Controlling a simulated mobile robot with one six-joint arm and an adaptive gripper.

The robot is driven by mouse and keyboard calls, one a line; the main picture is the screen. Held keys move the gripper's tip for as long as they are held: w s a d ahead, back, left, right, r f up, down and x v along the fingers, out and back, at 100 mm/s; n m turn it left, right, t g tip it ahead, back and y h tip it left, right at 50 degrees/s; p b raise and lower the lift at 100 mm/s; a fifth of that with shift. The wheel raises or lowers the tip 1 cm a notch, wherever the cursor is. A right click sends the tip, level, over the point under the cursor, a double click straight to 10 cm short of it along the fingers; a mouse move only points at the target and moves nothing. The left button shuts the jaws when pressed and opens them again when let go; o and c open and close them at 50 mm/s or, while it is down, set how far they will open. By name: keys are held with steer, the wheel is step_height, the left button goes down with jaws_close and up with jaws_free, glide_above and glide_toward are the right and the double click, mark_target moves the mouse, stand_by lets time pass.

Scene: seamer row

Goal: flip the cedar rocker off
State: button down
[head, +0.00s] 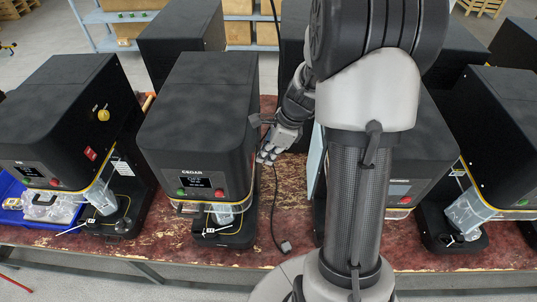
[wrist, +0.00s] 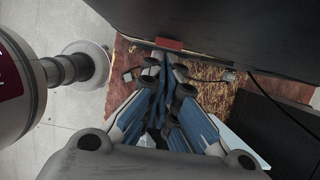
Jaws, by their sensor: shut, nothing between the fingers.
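The cedar machine (head: 195,150) is a black box with a label that seems to read CEDAR above a small lit screen, second from the left in the head view. My gripper (head: 266,159) is beside its right side wall, which is turned away from the head view. In the wrist view my gripper (wrist: 166,60) is shut and empty, with its fingertips close to a red piece (wrist: 169,44) on the dark machine wall (wrist: 225,25). This red piece looks like the rocker seen edge-on. Its on or off position and any contact cannot be told.
A similar machine (head: 70,120) at left has a red switch (head: 91,153) and yellow knob on its right side. Another machine (head: 418,160) stands right of my arm. A black cable (head: 274,205) lies on the worn red bench (head: 292,185) in the gap between.

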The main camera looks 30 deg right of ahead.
steer(key=shift+w+a+r+p, duration=0.15)
steer(key=shift+w+a+p, duration=0.1)
steer(key=shift+a+p, duration=0.1)
steer(key=shift+r, duration=0.15)
steer(key=shift+r+p, duration=0.7)
steer(key=shift+p, duration=0.1)
steer(key=d+p+v, duration=0.1)
steer(key=v, duration=1)
steer(key=shift+s, duration=0.3)
